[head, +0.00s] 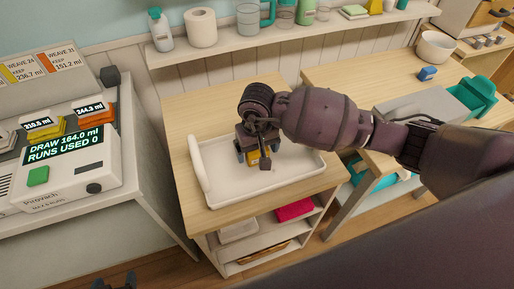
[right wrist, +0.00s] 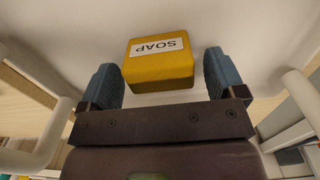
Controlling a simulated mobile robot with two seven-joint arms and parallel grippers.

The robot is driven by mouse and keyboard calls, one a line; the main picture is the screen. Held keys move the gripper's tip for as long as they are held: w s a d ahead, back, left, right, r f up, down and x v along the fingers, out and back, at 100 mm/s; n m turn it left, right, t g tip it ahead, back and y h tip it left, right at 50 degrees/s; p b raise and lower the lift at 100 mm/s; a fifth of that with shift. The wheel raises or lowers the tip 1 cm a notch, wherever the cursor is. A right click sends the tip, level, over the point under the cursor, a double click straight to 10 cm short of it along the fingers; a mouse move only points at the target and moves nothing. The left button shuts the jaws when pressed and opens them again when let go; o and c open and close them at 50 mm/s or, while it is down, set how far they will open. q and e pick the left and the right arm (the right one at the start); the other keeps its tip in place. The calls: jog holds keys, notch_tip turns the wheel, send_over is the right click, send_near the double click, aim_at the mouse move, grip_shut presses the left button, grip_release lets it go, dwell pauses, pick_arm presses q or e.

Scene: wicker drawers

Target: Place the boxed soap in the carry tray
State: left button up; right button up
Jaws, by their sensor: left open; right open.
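The boxed soap (right wrist: 158,70) is a yellow box with a white "SOAP" label. It lies on the floor of the white carry tray (head: 220,192), and a bit of the soap (head: 253,160) shows under my right gripper in the head view. My right gripper (head: 254,158) is over the tray, open. In the right wrist view its blue fingers (right wrist: 160,76) stand on either side of the soap with a gap at each side. The gripper hides most of the soap in the head view. My left gripper (head: 127,282) shows only slightly at the bottom edge, away from the tray.
The tray stands on a wooden-topped shelf unit (head: 213,220) with a pink item (head: 296,209) below. A dispensing machine (head: 60,165) stands at left. A wall shelf (head: 290,36) holds bottles and a paper roll. A desk at right holds a grey case and teal bin (head: 478,97).

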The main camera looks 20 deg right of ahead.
notch_tip(320, 180, up, 12)
jog(key=shift+r, duration=0.15)
dwell(0.3)
dwell(0.4)
